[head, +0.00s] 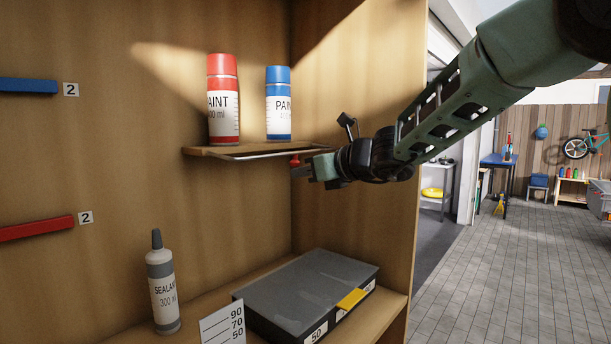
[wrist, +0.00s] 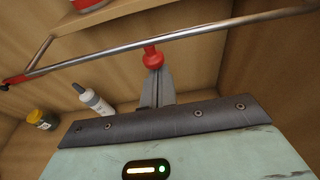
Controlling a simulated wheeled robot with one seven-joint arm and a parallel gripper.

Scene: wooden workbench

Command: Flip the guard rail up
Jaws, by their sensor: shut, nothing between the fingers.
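The guard rail (head: 268,154) is a thin metal bar frame along the front of the small wooden shelf (head: 205,151), lying low at about board height. In the wrist view the rail (wrist: 190,38) crosses the top of the picture. A red knob (head: 294,160) sits at the rail; it also shows in the wrist view (wrist: 153,58). My gripper (head: 298,172) is shut and empty, just below the knob at the shelf's right end. In the wrist view its fingertips (wrist: 157,72) meet the knob's outline; I cannot tell whether they touch.
A red paint can (head: 223,95) and a blue paint can (head: 279,105) stand upright on the shelf. Below are a sealant bottle (head: 162,285), a grey case (head: 305,290) and a number card (head: 222,326). The cabinet's right wall (head: 390,225) is close to my gripper.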

